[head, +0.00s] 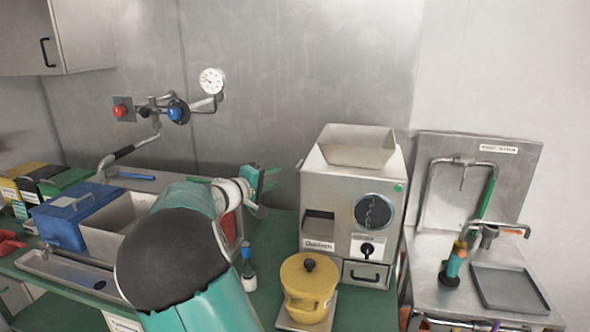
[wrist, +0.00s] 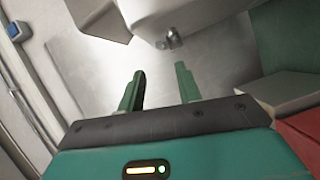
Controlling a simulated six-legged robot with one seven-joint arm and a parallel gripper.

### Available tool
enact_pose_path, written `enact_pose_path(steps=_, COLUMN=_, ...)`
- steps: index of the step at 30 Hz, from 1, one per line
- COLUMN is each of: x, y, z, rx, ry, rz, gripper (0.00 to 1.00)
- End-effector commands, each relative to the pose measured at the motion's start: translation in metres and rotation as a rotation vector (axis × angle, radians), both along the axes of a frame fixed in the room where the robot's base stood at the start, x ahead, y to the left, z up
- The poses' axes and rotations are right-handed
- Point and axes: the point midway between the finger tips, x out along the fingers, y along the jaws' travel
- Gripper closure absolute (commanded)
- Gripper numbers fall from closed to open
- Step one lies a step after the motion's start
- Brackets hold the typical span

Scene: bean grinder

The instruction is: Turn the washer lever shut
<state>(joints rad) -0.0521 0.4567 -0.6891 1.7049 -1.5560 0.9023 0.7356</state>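I cannot tell for certain which part is the washer lever. In the head view, the steel station at the right has a bent pipe fixture with a long green handle (head: 486,200) and a short spout-like lever (head: 512,229). A pipe assembly on the back wall has a blue round valve (head: 178,111) and a red knob (head: 120,111). My gripper (head: 264,181) is left of the grinder, below the gauge and apart from all these parts. In the wrist view my gripper (wrist: 160,90) has its two green fingers apart, with nothing between them.
The steel grinder (head: 335,185) stands in the middle, with a yellow pot (head: 308,285) before it. A blue box (head: 72,212) and a steel basin (head: 110,222) are at the left. A grey tray (head: 508,289) lies on the right station. A small metal knob (wrist: 172,40) is beyond my fingers.

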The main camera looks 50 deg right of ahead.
Motion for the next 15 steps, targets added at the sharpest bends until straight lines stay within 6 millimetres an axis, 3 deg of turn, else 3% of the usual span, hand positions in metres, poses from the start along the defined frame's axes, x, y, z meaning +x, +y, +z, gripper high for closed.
enact_pose_path(steps=9, x=-0.003, y=-0.065, z=-0.005, rx=-0.001, ry=0.0, rz=-0.005, gripper=0.66)
enact_pose_path(steps=15, x=-0.002, y=-0.097, z=-0.007, rx=0.0, ry=0.001, rz=-0.003, gripper=0.66)
